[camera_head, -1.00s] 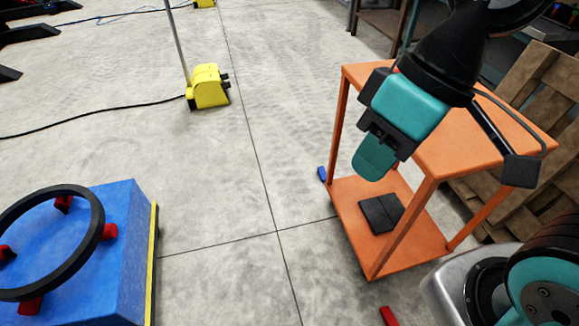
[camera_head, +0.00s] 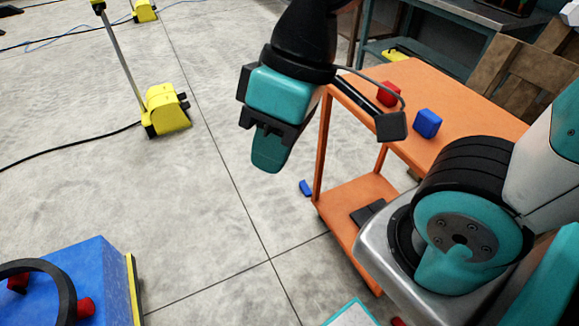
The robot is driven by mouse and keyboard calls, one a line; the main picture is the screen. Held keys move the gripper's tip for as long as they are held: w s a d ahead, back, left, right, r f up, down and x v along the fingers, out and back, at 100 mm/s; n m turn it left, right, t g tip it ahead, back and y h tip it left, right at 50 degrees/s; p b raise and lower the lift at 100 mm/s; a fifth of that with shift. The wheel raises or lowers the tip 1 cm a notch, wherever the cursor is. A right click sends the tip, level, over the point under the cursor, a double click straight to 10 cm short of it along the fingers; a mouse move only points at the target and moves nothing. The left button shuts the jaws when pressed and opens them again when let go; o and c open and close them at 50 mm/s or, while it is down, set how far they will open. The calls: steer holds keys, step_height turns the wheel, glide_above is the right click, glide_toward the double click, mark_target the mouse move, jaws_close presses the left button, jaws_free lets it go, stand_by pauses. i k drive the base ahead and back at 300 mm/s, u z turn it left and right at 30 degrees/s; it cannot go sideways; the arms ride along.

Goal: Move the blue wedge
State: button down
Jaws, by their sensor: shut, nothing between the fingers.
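A blue block (camera_head: 427,123), which may be the blue wedge, rests on the top of the orange cart (camera_head: 465,97). A smaller blue piece (camera_head: 305,188) lies on the floor beside the cart's left legs. I cannot tell from the shapes which of the two is the wedge. My gripper (camera_head: 268,160) is shut and empty, with teal fingers pointing down. It appears left of the cart top, over the floor in the picture, apart from both blue pieces.
A red block (camera_head: 388,94) stands on the cart top behind the blue block. A dark flat piece (camera_head: 367,213) lies on the lower shelf. A blue box (camera_head: 90,285) with a black ring is at lower left. A yellow floor unit (camera_head: 165,109) stands at upper left. Open floor lies between.

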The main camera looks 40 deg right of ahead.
mark_target(304, 186)
steer(key=i, duration=3.75)
steer(key=z, duration=2.75)
